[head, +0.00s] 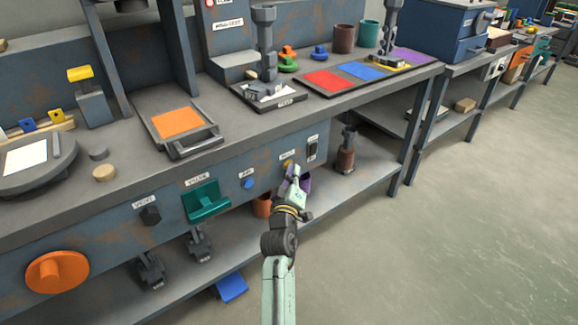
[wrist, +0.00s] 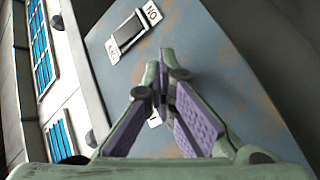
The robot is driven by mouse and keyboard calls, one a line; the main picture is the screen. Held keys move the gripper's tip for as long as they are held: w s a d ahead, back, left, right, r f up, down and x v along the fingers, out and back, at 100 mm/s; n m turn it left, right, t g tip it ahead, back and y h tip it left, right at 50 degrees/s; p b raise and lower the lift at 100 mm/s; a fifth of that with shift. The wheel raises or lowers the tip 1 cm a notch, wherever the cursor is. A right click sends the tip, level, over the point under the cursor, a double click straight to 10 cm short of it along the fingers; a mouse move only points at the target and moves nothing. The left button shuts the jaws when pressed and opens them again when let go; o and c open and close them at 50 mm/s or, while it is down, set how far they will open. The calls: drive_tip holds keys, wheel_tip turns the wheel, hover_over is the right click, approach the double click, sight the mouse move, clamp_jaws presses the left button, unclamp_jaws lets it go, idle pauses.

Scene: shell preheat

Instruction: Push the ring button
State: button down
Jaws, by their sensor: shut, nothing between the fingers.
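A small yellow button (head: 287,163) shows on the blue-grey front panel (head: 222,171) of the bench, under a white label too small to read. I cannot tell for sure that it is the ring button. My gripper (head: 293,170) is shut and empty, its fingertips just in front of or touching this button; contact cannot be told. In the wrist view my gripper's purple-padded fingers (wrist: 166,75) meet close to the panel (wrist: 215,80). They hide the button there; only a bit of white label (wrist: 154,119) shows between them.
A black rocker switch (head: 312,148) is right of the yellow button; it also shows in the wrist view (wrist: 129,31). A blue button (head: 248,184), a teal handle (head: 206,201) and a black knob (head: 150,215) lie to the left. The floor at right is clear.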

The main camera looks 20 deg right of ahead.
drive_tip(key=shift+s+d+p, duration=0.25)
drive_tip(key=shift+s+p, duration=0.4)
drive_tip(key=shift+s, duration=0.15)
drive_tip(key=s+p, duration=0.1)
drive_tip(key=s+d+p, duration=0.1)
drive_tip(key=s+p, duration=0.2)
drive_tip(key=shift+s+d, duration=0.35)
idle(0.8)
